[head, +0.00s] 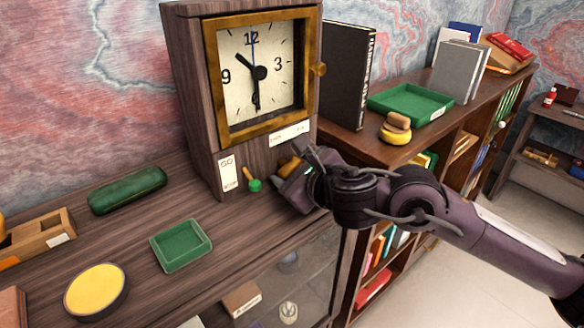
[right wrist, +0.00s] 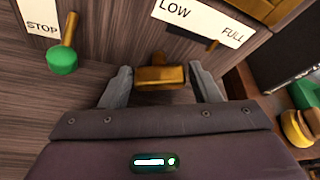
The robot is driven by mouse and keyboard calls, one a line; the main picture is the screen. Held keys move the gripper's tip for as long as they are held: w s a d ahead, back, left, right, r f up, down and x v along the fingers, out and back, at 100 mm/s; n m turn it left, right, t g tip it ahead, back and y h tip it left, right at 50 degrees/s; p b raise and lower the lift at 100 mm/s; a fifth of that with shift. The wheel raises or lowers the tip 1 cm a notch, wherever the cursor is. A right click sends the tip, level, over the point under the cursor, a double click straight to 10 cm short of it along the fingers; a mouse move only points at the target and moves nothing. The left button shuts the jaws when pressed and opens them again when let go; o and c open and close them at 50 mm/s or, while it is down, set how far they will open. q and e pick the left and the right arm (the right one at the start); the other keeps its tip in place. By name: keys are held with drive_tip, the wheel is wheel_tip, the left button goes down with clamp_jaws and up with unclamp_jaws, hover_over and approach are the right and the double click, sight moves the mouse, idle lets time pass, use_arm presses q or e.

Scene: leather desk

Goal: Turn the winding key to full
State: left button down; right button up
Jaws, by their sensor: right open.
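The wooden clock (head: 202,100) stands upright on the desk, its brass-framed face (head: 265,72) toward me. The brass winding key (right wrist: 161,77) sticks out of its lower front; in the head view the key (head: 288,166) is partly hidden by my right gripper (head: 292,180). In the right wrist view the key's crossbar lies roughly level between the spread fingers of my right gripper (right wrist: 160,84), with gaps at both sides. A white label (right wrist: 203,20) above the key reads LOW at left and FULL at right. My left gripper is out of view.
A green-knobbed lever (head: 253,182) hangs left of the key, beside a GO/STOP label (head: 227,172). A green tray (head: 180,246), green case (head: 127,190) and yellow-topped round tin (head: 96,291) lie on the desk (head: 140,222). A bookshelf (head: 365,153) stands at right.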

drive_tip(key=shift+c, duration=0.2)
drive_tip(key=c, duration=0.7)
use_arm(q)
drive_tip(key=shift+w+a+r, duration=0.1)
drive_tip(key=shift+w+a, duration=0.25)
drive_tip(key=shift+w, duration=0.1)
use_arm(e)
drive_tip(key=shift+m, duration=0.3)
drive_tip(key=shift+o, duration=0.3)
drive_tip(key=shift+d+m+g+y, duration=0.1)
drive_tip(key=shift+m+g+y, duration=0.3)
drive_tip(key=shift+m, duration=0.2)
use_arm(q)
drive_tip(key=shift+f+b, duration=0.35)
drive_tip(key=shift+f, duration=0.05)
use_arm(e)
drive_tip(key=shift+w+m+g+y, duration=0.1)
drive_tip(key=shift+m+g+y, duration=0.65)
drive_tip(key=shift+m, duration=0.75)
